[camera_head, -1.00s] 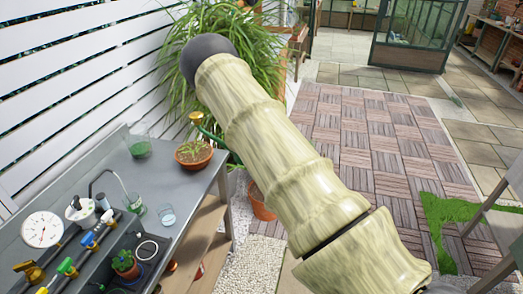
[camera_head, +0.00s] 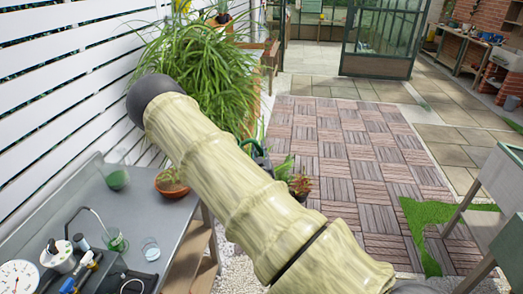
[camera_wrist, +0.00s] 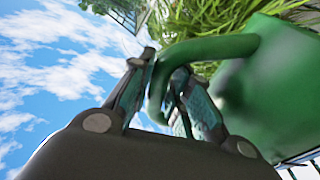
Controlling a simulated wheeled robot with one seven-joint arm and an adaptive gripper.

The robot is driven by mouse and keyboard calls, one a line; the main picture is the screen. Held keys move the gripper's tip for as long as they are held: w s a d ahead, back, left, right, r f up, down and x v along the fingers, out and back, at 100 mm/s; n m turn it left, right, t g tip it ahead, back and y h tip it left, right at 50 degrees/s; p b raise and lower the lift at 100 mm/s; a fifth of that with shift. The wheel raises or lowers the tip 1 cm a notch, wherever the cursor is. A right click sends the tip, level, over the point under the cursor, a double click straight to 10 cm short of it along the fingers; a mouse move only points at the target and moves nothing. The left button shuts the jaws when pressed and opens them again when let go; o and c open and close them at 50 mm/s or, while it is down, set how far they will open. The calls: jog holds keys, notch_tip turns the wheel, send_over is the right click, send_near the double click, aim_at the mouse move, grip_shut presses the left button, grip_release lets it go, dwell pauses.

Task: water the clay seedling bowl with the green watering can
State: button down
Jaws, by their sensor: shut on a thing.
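The clay seedling bowl (camera_head: 173,189) stands on the grey bench near its right end, with small green growth in it. The green watering can (camera_wrist: 262,90) fills the right of the wrist view. My gripper (camera_wrist: 163,72) is shut on its curved green handle (camera_wrist: 210,47). In the head view, only a dark green curved part of the can (camera_head: 250,146) shows past my arm, to the right of the bowl. My arm hides the rest of it, including the spout and rose. Whether water flows cannot be seen.
The grey bench (camera_head: 135,212) also holds a green glass (camera_head: 116,179), a clear glass (camera_head: 151,249) and a gauge (camera_head: 17,279). A large grassy plant (camera_head: 195,75) grows behind my arm. Wooden deck tiles (camera_head: 350,150) lie open at right.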

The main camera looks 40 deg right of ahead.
jog(key=shift+w+a+r+n+y+p, duration=0.1)
jog(key=shift+w+a+r+n+p, duration=0.15)
jog(key=shift+r+n, duration=0.5)
jog(key=shift+w+a+r+n+y+p, duration=0.1)
jog(key=shift+w+a+r+n+p, duration=0.1)
jog(key=shift+r+n, duration=0.6)
jog(key=shift+w+a+r+n+y+p, duration=0.2)
jog(key=shift+r+n, duration=0.25)
jog(key=shift+r, duration=0.65)
dwell(4.2)
